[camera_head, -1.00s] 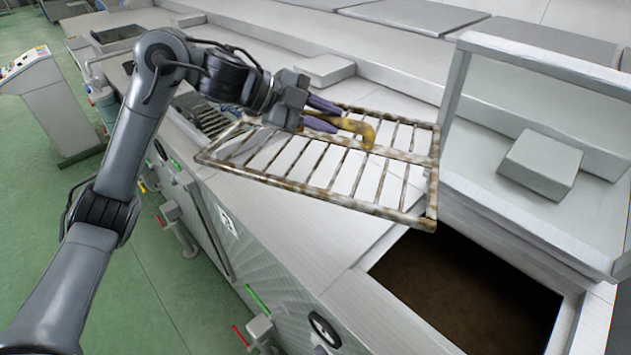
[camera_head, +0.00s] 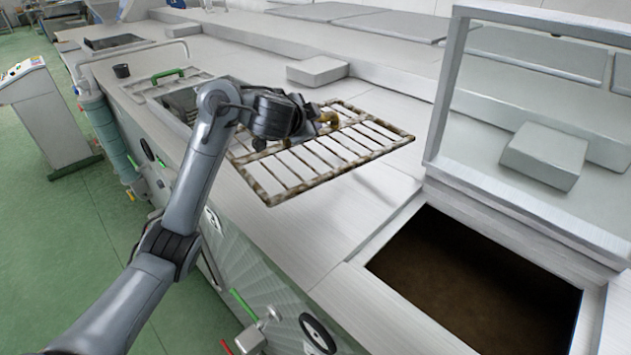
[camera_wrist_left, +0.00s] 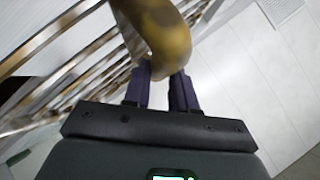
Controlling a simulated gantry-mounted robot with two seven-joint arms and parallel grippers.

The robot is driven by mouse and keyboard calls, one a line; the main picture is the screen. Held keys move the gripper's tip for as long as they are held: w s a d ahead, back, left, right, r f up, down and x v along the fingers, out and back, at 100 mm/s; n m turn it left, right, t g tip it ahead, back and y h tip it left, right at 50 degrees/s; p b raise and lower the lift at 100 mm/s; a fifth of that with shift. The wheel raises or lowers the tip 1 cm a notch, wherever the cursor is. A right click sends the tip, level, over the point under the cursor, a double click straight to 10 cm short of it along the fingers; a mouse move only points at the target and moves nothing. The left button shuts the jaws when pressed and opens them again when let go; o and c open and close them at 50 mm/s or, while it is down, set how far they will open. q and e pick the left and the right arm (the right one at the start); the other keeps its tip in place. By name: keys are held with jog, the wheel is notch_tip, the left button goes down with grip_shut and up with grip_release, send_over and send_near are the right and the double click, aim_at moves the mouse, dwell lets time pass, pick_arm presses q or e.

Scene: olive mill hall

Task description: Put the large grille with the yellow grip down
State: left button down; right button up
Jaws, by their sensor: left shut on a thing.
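The large grille (camera_head: 335,160) is a rusty metal frame with bars, at mid-picture in the head view, over the steel counter. Whether it touches the counter is hard to tell. Its yellow grip (camera_head: 329,118) shows at the far end of my left gripper (camera_head: 322,124). In the left wrist view the yellow grip (camera_wrist_left: 163,35) is between the fingers of the gripper (camera_wrist_left: 160,80), which is shut on it. The grille's bars (camera_wrist_left: 60,60) show to the left there. My arm hides part of the grille. My right gripper is not in view.
A dark square opening (camera_head: 470,275) is in the counter at front right, beside a clear-sided hood (camera_head: 530,110). A smaller opening with a green-handled grate (camera_head: 168,76) lies behind my arm. A grey block (camera_head: 318,70) stands at the back. The counter (camera_head: 330,235) in front of the grille is bare.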

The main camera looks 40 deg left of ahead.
aim_at(309, 143)
pick_arm(q)
jog(key=shift+w+a+f+n+y+b, duration=0.15)
jog(key=shift+a+f+n+y+b, duration=0.2)
jog(key=shift+f+n+y, duration=0.25)
jog(key=shift+g, duration=0.3)
jog(key=f, duration=0.2)
jog(key=f+b, duration=0.2)
jog(key=f, duration=0.1)
jog(key=shift+w+a+f, duration=0.15)
jog(key=shift+a+f, duration=0.1)
jog(key=shift+f, duration=0.05)
jog(key=shift+f+b, duration=0.9)
jog(key=shift+f, duration=1.6)
jog(key=c, duration=0.9)
grip_release()
jog(key=shift+w+f, duration=0.1)
jog(key=shift+f, duration=0.05)
jog(key=shift+o, duration=0.2)
jog(key=shift+d, duration=0.15)
